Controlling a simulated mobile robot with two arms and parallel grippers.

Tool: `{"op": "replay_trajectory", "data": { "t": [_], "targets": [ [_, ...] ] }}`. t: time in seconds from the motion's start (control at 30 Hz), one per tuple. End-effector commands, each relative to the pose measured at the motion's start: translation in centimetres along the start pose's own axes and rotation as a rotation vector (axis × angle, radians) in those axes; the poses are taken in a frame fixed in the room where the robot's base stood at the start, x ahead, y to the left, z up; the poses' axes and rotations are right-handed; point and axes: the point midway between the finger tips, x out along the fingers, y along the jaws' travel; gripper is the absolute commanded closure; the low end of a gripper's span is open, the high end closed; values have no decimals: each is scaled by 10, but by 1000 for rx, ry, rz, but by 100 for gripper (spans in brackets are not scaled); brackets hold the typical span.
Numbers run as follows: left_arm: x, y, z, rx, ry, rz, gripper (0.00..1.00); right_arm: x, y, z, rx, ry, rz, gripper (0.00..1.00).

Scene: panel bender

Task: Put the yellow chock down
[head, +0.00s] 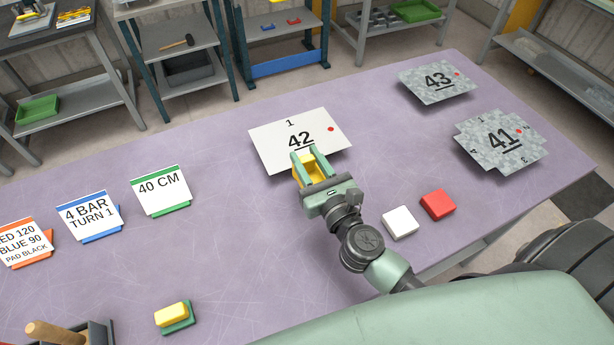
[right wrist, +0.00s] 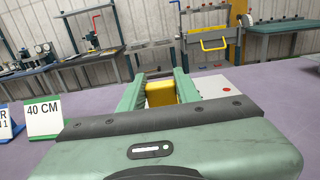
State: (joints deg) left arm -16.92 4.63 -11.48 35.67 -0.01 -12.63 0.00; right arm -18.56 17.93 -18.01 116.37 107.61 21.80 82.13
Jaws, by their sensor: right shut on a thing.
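The yellow chock (head: 311,171) is between the fingers of my right gripper (head: 311,161), which is shut on it. In the head view they are over the near edge of the white plate marked 42 (head: 281,137). Whether the chock touches the plate or table I cannot tell. In the right wrist view the yellow chock (right wrist: 160,93) shows between the green fingers of the right gripper (right wrist: 155,88), its lower part hidden by the gripper body. My left gripper is not in view.
On the purple table (head: 240,240) stand a 40 CM card (head: 160,190), a white block (head: 400,222), a red block (head: 438,204) and a yellow block on a green base (head: 174,316). Grey plates 43 (head: 425,88) and 41 (head: 485,150) lie right.

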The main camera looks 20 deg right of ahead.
Motion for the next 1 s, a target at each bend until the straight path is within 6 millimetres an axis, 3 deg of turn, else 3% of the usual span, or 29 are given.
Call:
{"op": "replay_trajectory", "data": {
  "t": [0.33,0.8,0.83,0.9,1.0],
  "targets": [
    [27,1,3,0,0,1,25,0,0,-45,0,-1,0,100],
    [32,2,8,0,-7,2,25,0,0,-51,1,-2,0,100],
    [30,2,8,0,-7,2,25,0,0,-51,1,-1,0,62],
    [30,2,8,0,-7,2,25,0,0,-50,1,-1,0,46],
    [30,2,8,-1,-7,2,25,0,0,-50,1,0,0,46]
  ]
}}
